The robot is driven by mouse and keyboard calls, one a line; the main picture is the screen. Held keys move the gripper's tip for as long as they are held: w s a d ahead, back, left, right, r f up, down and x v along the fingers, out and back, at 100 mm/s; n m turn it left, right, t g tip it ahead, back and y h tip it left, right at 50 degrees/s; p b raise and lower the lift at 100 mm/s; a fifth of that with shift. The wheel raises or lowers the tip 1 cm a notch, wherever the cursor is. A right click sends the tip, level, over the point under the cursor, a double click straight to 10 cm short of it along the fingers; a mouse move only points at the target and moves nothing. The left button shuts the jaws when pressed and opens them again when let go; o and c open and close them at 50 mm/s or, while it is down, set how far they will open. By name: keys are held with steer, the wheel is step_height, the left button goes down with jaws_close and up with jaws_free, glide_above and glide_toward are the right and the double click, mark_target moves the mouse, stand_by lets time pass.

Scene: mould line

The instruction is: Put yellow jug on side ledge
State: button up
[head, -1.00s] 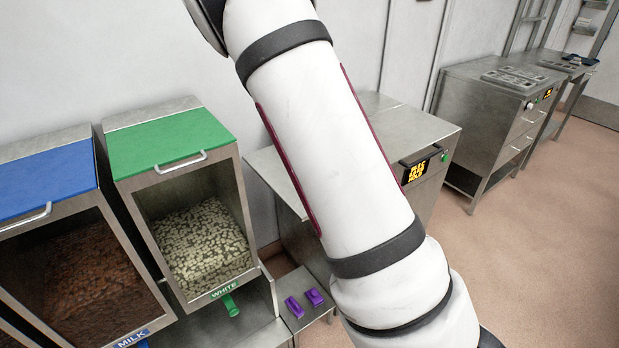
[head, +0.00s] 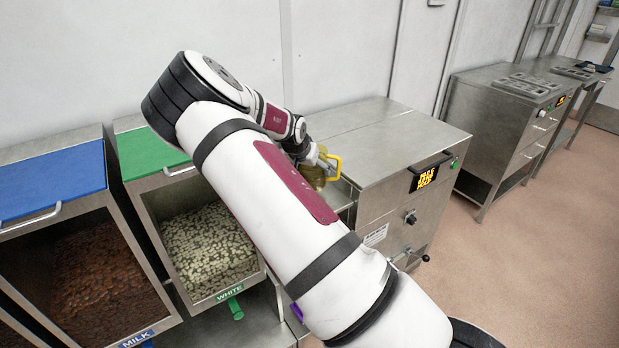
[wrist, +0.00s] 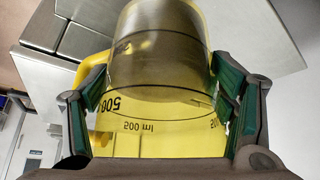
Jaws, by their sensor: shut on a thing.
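The yellow see-through jug (wrist: 160,125) fills the middle of the wrist view, with dark 500 ml markings and a yellow handle at left. The two green-padded fingers of my gripper (wrist: 170,105) are shut on it, one on each side. In the head view the jug (head: 314,178) and its bright handle show beyond my arm, beside the left end of the steel machine. A narrow steel ledge (head: 343,196) shows at that end of the machine, close to the jug and partly hidden by my arm. I cannot tell whether the jug touches it.
The steel machine (head: 385,145) has a lit display and a front handle. Bins with a blue lid (head: 50,180) and a green lid (head: 150,150) stand at left, holding brown and white pieces. A purple thing (head: 297,312) is partly behind my arm. The floor at right is clear.

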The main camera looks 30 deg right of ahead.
steer(key=shift+w+f, duration=0.1)
steer(key=shift+w, duration=0.3)
step_height(320, 180, down, 2)
steer(key=shift+s+f+p, duration=0.1)
steer(key=shift+f+p, duration=0.05)
steer(key=shift+p, duration=0.3)
steer(key=shift+f, duration=0.45)
steer(key=shift+f, duration=0.15)
steer(key=o, duration=1.9)
